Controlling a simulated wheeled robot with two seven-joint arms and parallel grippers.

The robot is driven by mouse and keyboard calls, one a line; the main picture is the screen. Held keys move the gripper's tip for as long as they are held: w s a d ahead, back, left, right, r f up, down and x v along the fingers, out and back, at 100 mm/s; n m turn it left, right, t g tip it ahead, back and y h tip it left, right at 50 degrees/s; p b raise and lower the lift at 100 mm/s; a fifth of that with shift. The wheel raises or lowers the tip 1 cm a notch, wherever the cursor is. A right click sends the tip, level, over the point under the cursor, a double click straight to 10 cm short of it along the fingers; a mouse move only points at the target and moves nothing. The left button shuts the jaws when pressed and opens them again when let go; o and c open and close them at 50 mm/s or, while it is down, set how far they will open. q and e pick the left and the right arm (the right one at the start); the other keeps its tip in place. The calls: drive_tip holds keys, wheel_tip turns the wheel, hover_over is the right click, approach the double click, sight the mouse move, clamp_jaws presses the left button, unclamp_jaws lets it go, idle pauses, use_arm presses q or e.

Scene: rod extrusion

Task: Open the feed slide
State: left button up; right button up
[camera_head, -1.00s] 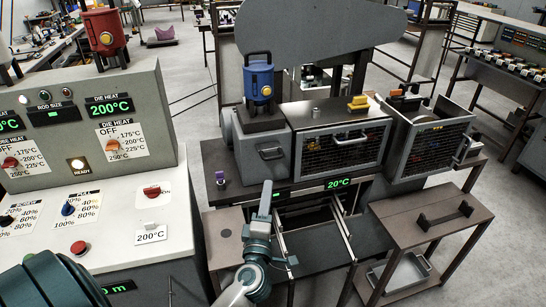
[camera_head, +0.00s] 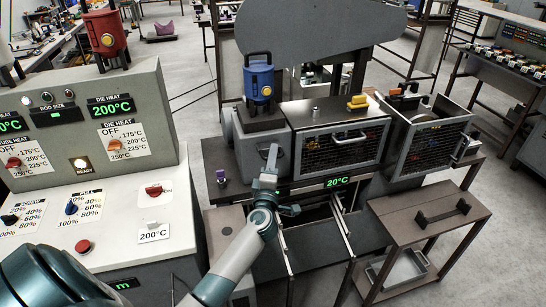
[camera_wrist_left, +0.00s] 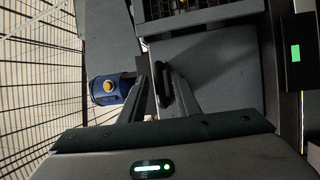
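The feed slide (camera_head: 252,140) appears to be the grey box front below the blue canister, with a loop handle on it. Its face (camera_wrist_left: 215,75) fills much of the left wrist view. My left gripper (camera_head: 271,152) reaches up to this box and hides most of the handle in the head view. In the left wrist view my left gripper (camera_wrist_left: 160,82) has its two fingers apart, with the dark handle (camera_wrist_left: 161,90) at or between the tips. Contact cannot be made out. My right gripper is not in view.
The blue canister (camera_head: 259,78) stands on top of the box. A mesh-fronted chamber (camera_head: 340,148) adjoins it on the right, above a green 20°C display (camera_head: 337,181). A control console (camera_head: 140,200) stands at the left. A small brown table (camera_head: 425,205) is at the right.

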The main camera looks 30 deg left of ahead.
use_arm(q)
clamp_jaws()
drive_tip(key=s+d+p, duration=0.1)
drive_tip(key=s+d, duration=0.1)
drive_tip(key=s+d+p, duration=0.1)
drive_tip(key=d+p, duration=0.1)
drive_tip(key=shift+s+d, duration=0.2)
drive_tip(key=shift+s, duration=0.15)
unclamp_jaws()
